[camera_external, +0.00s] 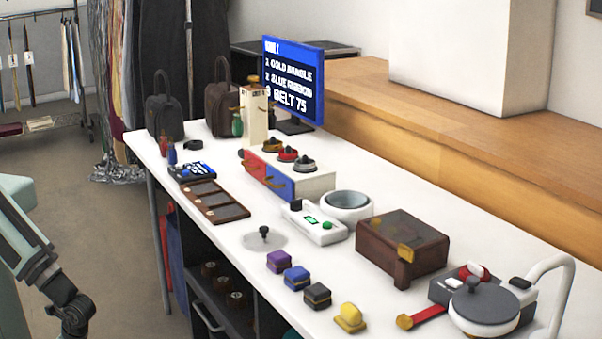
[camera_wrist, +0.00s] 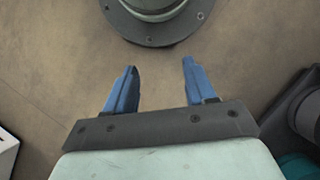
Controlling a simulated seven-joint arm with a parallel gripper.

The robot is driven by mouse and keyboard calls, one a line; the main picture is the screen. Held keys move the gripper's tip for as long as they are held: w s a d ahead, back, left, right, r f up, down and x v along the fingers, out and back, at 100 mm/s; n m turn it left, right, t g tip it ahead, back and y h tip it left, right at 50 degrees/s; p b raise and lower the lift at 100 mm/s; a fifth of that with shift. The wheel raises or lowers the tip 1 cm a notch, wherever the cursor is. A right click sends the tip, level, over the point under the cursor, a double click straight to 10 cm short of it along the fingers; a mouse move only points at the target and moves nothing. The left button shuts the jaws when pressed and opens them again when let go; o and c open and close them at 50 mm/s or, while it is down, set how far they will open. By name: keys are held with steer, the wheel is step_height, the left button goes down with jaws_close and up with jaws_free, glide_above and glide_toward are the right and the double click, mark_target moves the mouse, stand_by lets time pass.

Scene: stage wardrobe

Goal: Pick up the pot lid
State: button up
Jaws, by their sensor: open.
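A round, clear, flat lid (camera_external: 252,243) with a black knob lies on the white table near its front edge, left of the coloured small boxes. A second round dark grey top with a black knob (camera_external: 484,302) sits on a white round vessel at the right end. The clear one looks like the pot lid. My gripper (camera_wrist: 160,67) shows in the wrist view with its two blue fingers apart and nothing between them. It points at bare floor. In the external view only part of my arm shows at the lower left, away from the table; the fingers are not seen there.
The white table (camera_external: 215,230) is crowded. Near the clear lid are a white device (camera_external: 315,223), a brown tray (camera_external: 203,201), a purple box (camera_external: 279,261) and a wooden chest (camera_external: 402,243). Dark shelves (camera_external: 225,290) stand below the front edge.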

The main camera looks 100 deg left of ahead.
steer(key=w+a+r+n+t, duration=0.25)
steer(key=w+r, duration=0.75)
steer(key=w, duration=0.5)
steer(key=w+a+r+n+t, duration=0.2)
steer(key=w+a+r+t, duration=0.1)
steer(key=w+r, duration=1.05)
steer(key=w+a+r+n+y, duration=0.1)
steer(key=w+a+r+n, duration=0.6)
steer(key=w+a+r, duration=0.35)
steer(key=w+a+r+n+y, duration=0.1)
steer(key=w+a+r+n, duration=0.65)
steer(key=a+r, duration=0.45)
steer(key=m, duration=0.1)
glide_above(264, 227)
steer(key=f, duration=0.7)
steer(key=shift+s+d+f, duration=0.1)
steer(key=shift+s+d, duration=0.15)
steer(key=shift+d, duration=0.05)
steer(key=shift+w+a+f, duration=0.1)
steer(key=shift+f, duration=1.25)
steer(key=shift+w+a+f, duration=0.1)
steer(key=shift+f, duration=1.2)
jaws_close()
